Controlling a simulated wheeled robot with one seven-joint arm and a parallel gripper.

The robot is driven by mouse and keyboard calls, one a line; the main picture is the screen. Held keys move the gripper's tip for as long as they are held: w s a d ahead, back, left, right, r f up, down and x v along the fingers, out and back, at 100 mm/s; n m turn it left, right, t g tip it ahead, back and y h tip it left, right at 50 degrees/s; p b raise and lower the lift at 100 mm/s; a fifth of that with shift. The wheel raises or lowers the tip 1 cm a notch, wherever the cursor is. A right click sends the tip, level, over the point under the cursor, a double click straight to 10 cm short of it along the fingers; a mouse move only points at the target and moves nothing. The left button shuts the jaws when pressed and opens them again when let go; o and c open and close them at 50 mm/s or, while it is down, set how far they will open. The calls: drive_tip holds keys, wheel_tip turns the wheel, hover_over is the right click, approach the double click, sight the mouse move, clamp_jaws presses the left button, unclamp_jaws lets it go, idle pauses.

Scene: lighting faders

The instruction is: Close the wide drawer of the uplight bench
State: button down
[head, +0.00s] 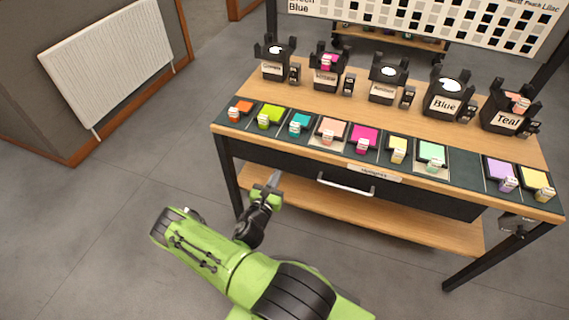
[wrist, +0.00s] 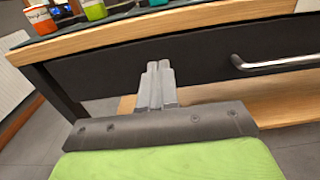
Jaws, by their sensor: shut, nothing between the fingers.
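The uplight bench (head: 225,133) has a light wood top and black legs. Its wide drawer (head: 290,165) has a dark front under the top, with a silver bar handle (head: 346,187). The drawer front (wrist: 200,60) and handle (wrist: 275,64) also show in the wrist view, the handle to the right. The front looks close under the top's edge; I cannot tell whether a small gap is left. My gripper (head: 275,178) is shut and empty, in front of the drawer's left part and left of the handle. In the wrist view its fingertips (wrist: 159,65) point at the dark front, and contact cannot be told.
Several coloured gel pieces with tags lie along the bench's front edge, and black lamps such as the Blue one (head: 447,100) stand behind. A lower wood shelf (head: 410,225) runs beneath. A white radiator (head: 108,60) is at the left wall. The floor left of the bench is clear.

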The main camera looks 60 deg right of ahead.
sight(287, 155)
drive_tip(key=b+x, duration=0.2)
drive_tip(key=x, duration=0.5)
drive_tip(key=shift+s, duration=0.1)
drive_tip(key=shift+d, duration=0.1)
